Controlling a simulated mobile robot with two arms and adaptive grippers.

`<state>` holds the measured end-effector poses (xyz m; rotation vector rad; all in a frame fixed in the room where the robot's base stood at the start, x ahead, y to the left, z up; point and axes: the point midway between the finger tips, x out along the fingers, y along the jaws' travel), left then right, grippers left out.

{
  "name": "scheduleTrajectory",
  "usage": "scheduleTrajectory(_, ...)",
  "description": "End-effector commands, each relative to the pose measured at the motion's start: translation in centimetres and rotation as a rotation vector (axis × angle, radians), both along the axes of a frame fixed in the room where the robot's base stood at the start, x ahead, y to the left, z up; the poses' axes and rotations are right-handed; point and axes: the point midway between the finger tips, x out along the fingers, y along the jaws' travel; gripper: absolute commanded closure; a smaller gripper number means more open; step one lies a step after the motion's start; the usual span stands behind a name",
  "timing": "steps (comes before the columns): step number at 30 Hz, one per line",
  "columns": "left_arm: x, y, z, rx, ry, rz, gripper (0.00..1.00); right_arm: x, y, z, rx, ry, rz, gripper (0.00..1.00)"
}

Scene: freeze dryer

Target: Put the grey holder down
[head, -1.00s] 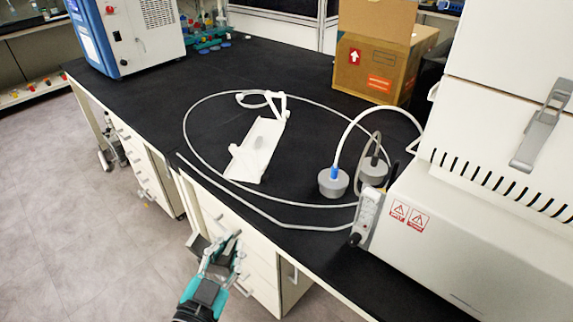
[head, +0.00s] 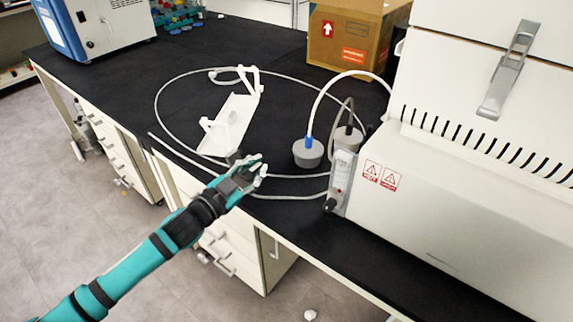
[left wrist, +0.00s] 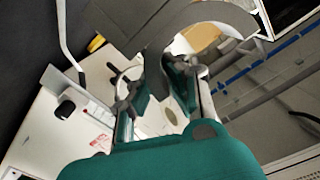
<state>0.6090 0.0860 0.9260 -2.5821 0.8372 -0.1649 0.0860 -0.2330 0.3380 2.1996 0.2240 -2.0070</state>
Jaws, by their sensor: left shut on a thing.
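The grey holder (left wrist: 183,17) shows in the left wrist view as a curved grey band at the fingertips, with an opening inside its curve. My left gripper (left wrist: 162,82) is shut on it. In the head view my left gripper (head: 250,172) is over the front edge of the black bench, with a small dark part of the holder (head: 237,170) showing among the fingers. Most of the holder is hidden there, and I cannot tell whether it touches the bench. My right gripper is not in view.
A white tray-like stand (head: 229,125) lies on the bench just beyond the gripper, ringed by a pale hose (head: 160,92). Two grey-capped pieces (head: 307,153) with hoses stand to the right, beside the white machine (head: 450,180). A cardboard box (head: 350,38) stands behind.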

Motion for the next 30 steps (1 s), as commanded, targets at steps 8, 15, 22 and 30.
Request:
scheduleTrajectory(8,1.6,-7.2,-0.4,-0.004,-0.002,-0.002,1.00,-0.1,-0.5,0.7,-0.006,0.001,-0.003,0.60)
scheduleTrajectory(15,2.2,-9.7,-0.9,0.001,-0.002,0.000,1.00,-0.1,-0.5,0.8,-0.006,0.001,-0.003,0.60)
scheduleTrajectory(22,2.2,-9.7,-3.4,0.001,0.002,0.002,1.00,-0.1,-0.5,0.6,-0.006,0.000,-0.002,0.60)
scheduleTrajectory(30,2.1,-9.8,-4.4,0.000,-0.003,0.000,1.00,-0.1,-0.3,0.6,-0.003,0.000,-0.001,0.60)
